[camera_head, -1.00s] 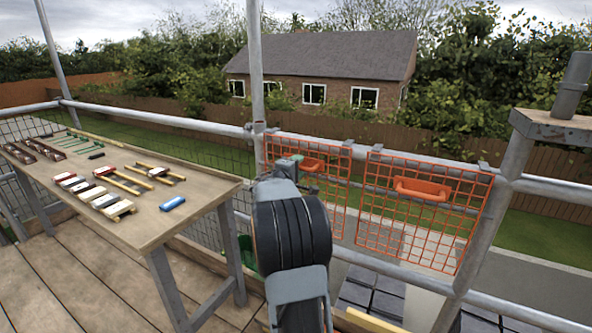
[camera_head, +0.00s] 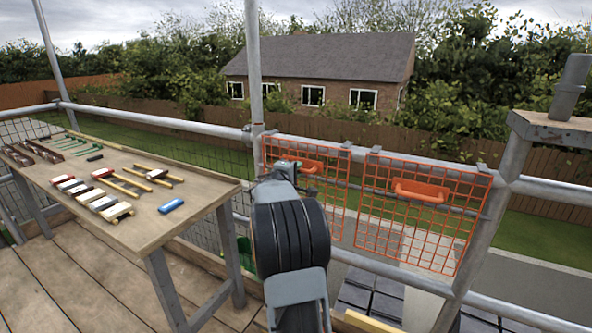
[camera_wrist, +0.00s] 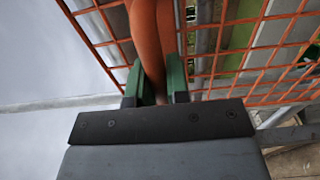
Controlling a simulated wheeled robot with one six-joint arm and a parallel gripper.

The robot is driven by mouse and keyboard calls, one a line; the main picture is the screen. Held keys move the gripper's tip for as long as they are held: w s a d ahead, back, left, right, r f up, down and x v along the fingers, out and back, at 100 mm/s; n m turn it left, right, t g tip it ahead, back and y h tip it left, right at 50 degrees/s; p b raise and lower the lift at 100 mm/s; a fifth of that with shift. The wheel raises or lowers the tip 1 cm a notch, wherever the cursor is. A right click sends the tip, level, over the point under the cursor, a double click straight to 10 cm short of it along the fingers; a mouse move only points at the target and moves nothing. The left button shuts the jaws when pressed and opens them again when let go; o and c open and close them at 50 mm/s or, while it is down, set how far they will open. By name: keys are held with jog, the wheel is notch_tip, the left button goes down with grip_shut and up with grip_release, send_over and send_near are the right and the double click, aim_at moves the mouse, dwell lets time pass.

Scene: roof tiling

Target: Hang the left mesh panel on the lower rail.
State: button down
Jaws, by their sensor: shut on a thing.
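The left mesh panel (camera_head: 337,202) is an orange grid hanging upright at the upper rail, with an orange handle (camera_head: 312,166) near its top. My gripper (camera_wrist: 157,88) is at that panel, its green fingers shut on the orange handle in the wrist view. My arm covers the panel's lower left part in the head view. The right mesh panel (camera_head: 400,232) hangs beside it from the upper rail (camera_head: 400,157) and has its own handle (camera_head: 421,191). The lower rail (camera_head: 392,272) runs below both panels. The left panel's hooks are too small to judge whether they touch the upper rail.
A wooden workbench (camera_head: 150,222) with several tools, including a blue block (camera_head: 171,206), stands to the left. A grey post (camera_head: 497,215) rises right of the panels. A wooden platform with a grey post (camera_head: 550,128) stands at the far right.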

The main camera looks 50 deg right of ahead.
jog(key=shift+r, duration=0.2)
jog(key=shift+r+p, duration=1)
jog(key=shift+r, duration=1.4)
jog(key=shift+a+f, duration=0.1)
jog(key=shift+s+a+b, duration=0.15)
jog(key=shift+a+b, duration=0.45)
jog(key=shift+a, duration=0.05)
jog(key=b+v, duration=0.4)
jog(key=v, duration=0.4)
jog(key=shift+a, duration=0.2)
